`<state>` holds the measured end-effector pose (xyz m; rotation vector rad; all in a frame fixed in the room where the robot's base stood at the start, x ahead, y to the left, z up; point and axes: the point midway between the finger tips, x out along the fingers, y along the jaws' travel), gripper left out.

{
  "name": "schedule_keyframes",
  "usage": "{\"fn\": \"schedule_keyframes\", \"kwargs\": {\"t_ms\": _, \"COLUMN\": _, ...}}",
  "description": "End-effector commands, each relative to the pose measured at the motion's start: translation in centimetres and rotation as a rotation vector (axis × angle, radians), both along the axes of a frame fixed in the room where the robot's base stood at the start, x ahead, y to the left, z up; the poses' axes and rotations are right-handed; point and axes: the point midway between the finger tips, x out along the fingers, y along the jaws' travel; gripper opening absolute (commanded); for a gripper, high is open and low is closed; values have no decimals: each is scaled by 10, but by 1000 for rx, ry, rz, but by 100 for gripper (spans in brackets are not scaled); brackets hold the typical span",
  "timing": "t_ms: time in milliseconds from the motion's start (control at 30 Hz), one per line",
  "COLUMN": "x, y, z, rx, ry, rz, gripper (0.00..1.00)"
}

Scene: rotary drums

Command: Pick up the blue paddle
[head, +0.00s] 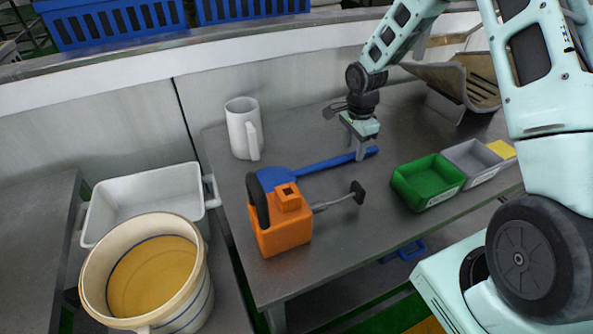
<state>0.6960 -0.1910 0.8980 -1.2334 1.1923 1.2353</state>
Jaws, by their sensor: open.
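The blue paddle (318,166) lies on the grey metal table (330,245). Its wide end is at the left, partly hidden behind an orange tool, and its handle runs right to below my gripper. My gripper (360,152) points down over the right part of the handle, with its fingers open. One finger shows in front of the handle. The frame does not show whether the fingers touch the paddle.
An orange tool (283,232) with a black handle stands just in front of the paddle. A white pitcher (241,130) stands behind it. Green (428,182) and grey (471,160) bins sit to the right. A bucket (188,298) and white tub (145,195) are at the left.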

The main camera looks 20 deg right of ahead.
Motion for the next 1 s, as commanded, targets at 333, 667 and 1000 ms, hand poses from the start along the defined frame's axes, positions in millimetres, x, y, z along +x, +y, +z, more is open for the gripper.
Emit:
{"fn": "schedule_keyframes", "kwargs": {"t_ms": 333, "x": 0, "y": 0, "z": -16, "rx": 0, "ry": -1, "rz": 0, "gripper": 47}}
{"fn": "schedule_keyframes", "kwargs": {"t_ms": 667, "x": 0, "y": 0, "z": -15, "rx": 0, "ry": -1, "rz": 0, "gripper": 0}}
{"fn": "schedule_keyframes", "kwargs": {"t_ms": 1000, "x": 1, "y": 0, "z": -9, "rx": -1, "ry": -2, "rz": 0, "gripper": 0}}
